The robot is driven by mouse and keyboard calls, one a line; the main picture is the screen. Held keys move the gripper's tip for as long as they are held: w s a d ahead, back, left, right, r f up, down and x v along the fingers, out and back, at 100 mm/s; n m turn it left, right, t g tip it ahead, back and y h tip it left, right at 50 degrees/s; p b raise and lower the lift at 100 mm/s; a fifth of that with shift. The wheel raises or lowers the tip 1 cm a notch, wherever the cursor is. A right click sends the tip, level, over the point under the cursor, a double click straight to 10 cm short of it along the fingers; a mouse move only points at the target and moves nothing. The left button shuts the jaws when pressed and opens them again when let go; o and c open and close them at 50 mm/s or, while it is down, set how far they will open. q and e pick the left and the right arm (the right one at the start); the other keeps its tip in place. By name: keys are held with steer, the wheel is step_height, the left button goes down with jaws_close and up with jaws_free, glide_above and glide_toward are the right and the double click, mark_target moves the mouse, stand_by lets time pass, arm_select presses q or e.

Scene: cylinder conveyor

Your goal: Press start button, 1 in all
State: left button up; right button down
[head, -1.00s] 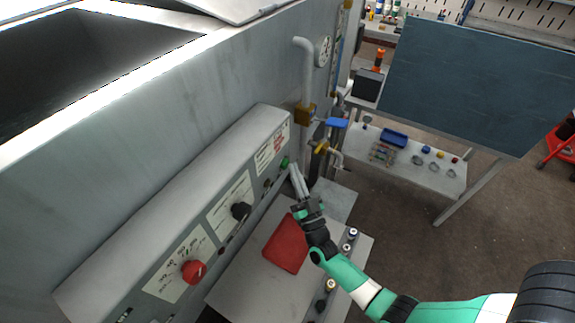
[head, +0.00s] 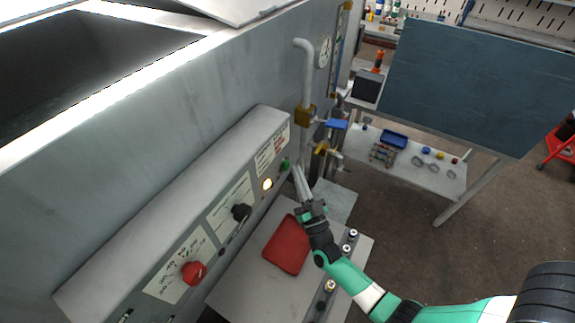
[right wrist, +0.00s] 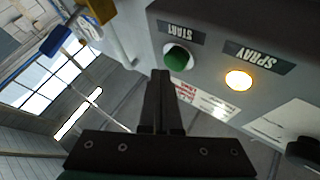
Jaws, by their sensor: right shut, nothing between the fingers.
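The green start button (head: 285,164) is on the sloped grey control panel (head: 150,215), near its far right end. In the right wrist view the green button (right wrist: 178,57) sits under a START label. My right gripper (head: 297,168) is shut and empty. Its fingertips (right wrist: 161,74) are close to the button, just beside it and apparently apart from it. An amber lamp (head: 267,184) beside the button is lit; it shows under a SPRAY label in the right wrist view (right wrist: 238,80). My left gripper is not in view.
A black knob (head: 241,212) and a red knob (head: 194,272) stick out of the panel. Pipes with a blue valve handle (head: 336,124) rise behind the gripper. A red pad (head: 287,245) lies on a grey surface below the arm.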

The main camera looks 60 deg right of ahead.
steer(key=shift+s, duration=0.15)
steer(key=s+p, duration=0.1)
steer(key=s, duration=0.4)
stand_by(0.4)
stand_by(0.9)
